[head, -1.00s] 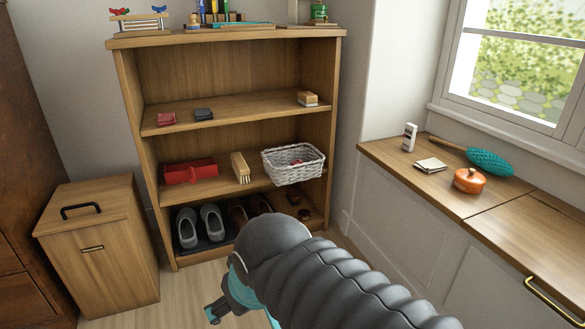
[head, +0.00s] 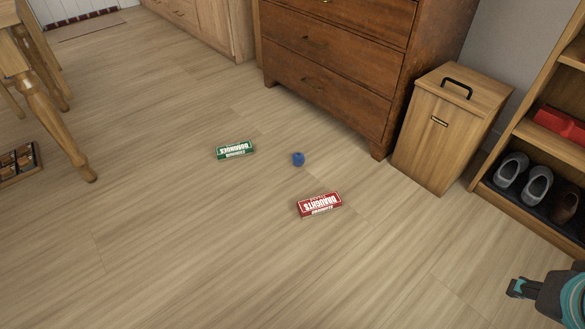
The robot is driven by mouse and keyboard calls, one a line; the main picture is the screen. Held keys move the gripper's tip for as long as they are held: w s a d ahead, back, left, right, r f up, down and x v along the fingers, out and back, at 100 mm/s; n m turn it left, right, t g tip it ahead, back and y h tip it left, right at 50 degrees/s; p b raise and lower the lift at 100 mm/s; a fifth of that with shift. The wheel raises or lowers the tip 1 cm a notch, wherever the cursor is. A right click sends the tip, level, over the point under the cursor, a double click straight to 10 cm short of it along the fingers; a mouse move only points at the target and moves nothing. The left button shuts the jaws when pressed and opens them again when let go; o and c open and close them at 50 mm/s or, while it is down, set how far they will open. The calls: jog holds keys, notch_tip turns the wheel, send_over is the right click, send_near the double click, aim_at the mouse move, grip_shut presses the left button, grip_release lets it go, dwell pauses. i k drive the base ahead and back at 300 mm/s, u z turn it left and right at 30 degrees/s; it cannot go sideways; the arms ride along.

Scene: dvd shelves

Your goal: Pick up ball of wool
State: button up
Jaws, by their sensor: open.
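A small round blue thing (head: 298,159), which looks like the ball of wool, lies on the wooden floor near the middle of the head view. It is too small to make out its strands. My gripper (head: 514,291) is at the lower right edge, well apart from the blue ball. It is open, and nothing shows between its fingers. Part of my gripper and arm is cut off by the picture's edge.
A green dominoes box (head: 235,149) lies left of the ball, and a red draughts box (head: 319,204) lies in front of it. A dresser (head: 335,60), a wooden bin (head: 447,130) and a shoe shelf (head: 530,215) stand behind and right. A table leg (head: 62,110) is at left. The front floor is clear.

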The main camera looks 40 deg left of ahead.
aim_at(298, 158)
jog(key=u, duration=0.15)
jog(key=i, duration=2.05)
jog(key=u, duration=2.95)
